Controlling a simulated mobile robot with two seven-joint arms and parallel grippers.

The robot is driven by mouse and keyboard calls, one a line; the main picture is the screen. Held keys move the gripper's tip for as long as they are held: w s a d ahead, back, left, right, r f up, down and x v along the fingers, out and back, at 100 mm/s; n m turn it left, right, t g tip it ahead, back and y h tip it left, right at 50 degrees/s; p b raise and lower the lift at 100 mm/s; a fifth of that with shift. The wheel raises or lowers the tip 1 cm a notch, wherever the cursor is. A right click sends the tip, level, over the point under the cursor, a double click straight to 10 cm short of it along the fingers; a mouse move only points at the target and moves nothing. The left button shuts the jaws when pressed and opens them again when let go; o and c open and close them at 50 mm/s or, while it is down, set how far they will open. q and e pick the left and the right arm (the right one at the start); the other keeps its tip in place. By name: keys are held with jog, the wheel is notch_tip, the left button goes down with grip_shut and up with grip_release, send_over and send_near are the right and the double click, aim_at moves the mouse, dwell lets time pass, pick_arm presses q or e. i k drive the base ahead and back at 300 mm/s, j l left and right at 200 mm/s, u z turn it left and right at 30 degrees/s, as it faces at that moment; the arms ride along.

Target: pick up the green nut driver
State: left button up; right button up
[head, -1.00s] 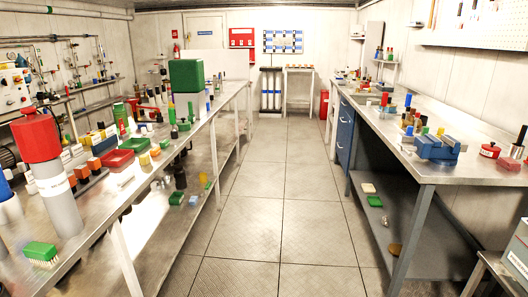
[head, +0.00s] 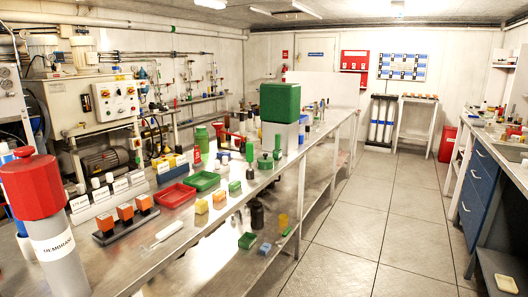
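Several small green items stand on the long steel bench (head: 215,222) in the middle of the head view. They include a slim upright green item (head: 249,152), another upright green piece (head: 277,146) and a squat green item with a knob (head: 265,161). They are too small for me to tell which one is the green nut driver. Neither of my grippers is in view.
A red-capped grey cylinder (head: 45,215) stands at the near left of the bench. Red (head: 174,195) and green trays (head: 203,181) and a large green box (head: 280,102) are on it. The aisle floor (head: 350,235) is clear; blue drawers (head: 478,195) stand at right.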

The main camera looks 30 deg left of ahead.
aim_at(249, 145)
jog(key=i+u, duration=0.1)
jog(key=i, duration=0.5)
jog(key=i+l, duration=0.15)
jog(key=i, duration=0.45)
jog(key=u, duration=0.05)
